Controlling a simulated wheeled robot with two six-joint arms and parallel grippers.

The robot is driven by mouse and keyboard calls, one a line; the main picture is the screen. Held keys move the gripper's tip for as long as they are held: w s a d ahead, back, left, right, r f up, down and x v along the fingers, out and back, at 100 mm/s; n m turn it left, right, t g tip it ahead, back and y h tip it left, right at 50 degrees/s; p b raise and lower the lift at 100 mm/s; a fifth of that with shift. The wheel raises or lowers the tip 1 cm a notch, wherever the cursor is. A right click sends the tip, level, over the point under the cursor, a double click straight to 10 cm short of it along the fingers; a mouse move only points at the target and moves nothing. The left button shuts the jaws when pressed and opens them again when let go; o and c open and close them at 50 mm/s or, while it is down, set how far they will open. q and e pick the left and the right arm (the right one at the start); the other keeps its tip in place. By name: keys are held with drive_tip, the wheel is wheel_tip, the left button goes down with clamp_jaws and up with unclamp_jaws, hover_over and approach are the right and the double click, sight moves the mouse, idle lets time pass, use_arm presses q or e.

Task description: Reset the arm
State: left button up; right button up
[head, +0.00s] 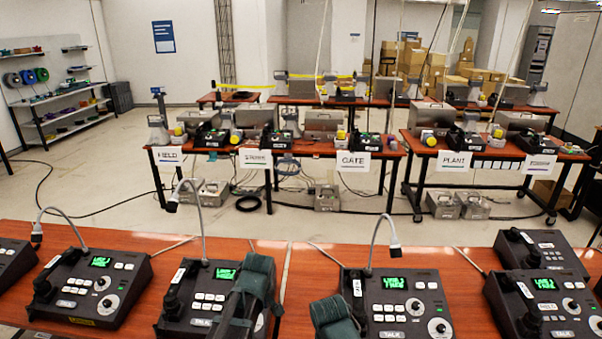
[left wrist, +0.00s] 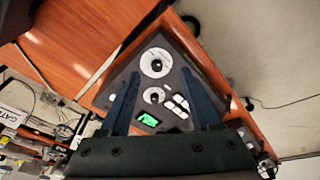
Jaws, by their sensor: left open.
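My left gripper (left wrist: 160,76) is open in the left wrist view, its two dark fingers spread with nothing held. Beyond the fingers is a dark paging phone console (left wrist: 152,95) with round dials, white buttons and a lit green display. I cannot tell whether the fingers touch it. In the head view, dark green parts of mine stand at the bottom centre. They cover parts of a phone console (head: 200,299) left of centre and of another console (head: 398,303) right of centre. My right gripper cannot be made out.
More consoles stand on the near wooden table (head: 290,262), at far left and at right (head: 540,290). Thin gooseneck microphones (head: 382,225) rise above them.

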use_arm(q)
drive_tip(key=s+d+m+g, duration=0.1)
drive_tip(key=s+d+m, duration=0.3)
drive_tip(key=s+m, duration=0.3)
drive_tip(key=s+d+m+g, duration=0.1)
drive_tip(key=s+d+m, duration=0.4)
drive_tip(key=s, duration=0.6)
drive_tip(key=shift+f+m+g, duration=0.3)
drive_tip(key=shift+m+g, duration=0.1)
drive_tip(key=shift+m, duration=0.6)
drive_tip(key=shift+a, duration=0.1)
